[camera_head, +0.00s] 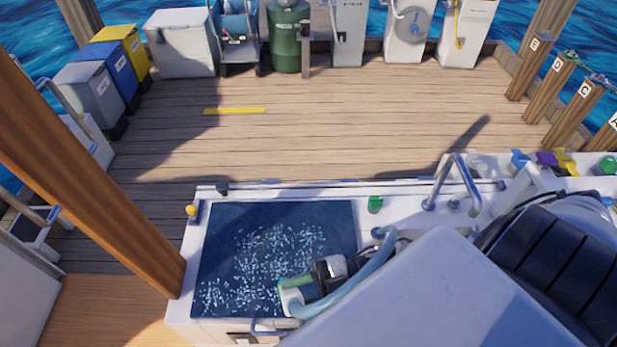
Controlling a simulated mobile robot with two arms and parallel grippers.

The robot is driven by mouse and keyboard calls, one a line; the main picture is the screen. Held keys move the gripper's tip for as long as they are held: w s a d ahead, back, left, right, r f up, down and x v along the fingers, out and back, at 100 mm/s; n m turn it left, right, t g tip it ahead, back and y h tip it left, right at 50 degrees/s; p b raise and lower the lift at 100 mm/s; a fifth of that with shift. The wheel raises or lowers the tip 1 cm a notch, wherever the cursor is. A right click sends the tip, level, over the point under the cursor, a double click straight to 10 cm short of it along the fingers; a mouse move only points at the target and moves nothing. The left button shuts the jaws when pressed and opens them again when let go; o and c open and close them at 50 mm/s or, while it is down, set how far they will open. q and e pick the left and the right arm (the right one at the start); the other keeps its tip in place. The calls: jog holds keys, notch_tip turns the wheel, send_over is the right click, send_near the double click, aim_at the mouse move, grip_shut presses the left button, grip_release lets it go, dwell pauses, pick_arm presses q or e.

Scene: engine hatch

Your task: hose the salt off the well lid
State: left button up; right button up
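The well lid (335,218) is a dark blue rectangular panel set in a white deck. White salt specks (275,250) cover much of its middle and lower left; its top and right edge strips look clearer. My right gripper (312,284), dark and partly hidden, is low over the lid's lower right. It appears shut on a green and white hose nozzle (291,294). A pale blue hose (362,284) curves from the nozzle up to the right. No water spray shows. My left gripper is not in view.
A brown post (90,165) slants across the left side. A large white block (440,300) hides the lower right. A metal rail (466,180) and green cap (375,204) are on the white deck. Beyond is open wooden dock, with bins (90,88) and cabinets behind.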

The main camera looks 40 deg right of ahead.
jog(key=w+x, duration=0.1)
jog(key=x, duration=0.5)
jog(key=shift+w, duration=0.3)
jog(key=shift+r, duration=0.1)
dwell(0.9)
notch_tip(320, 180, up, 5)
jog(key=p, duration=0.4)
dwell(0.5)
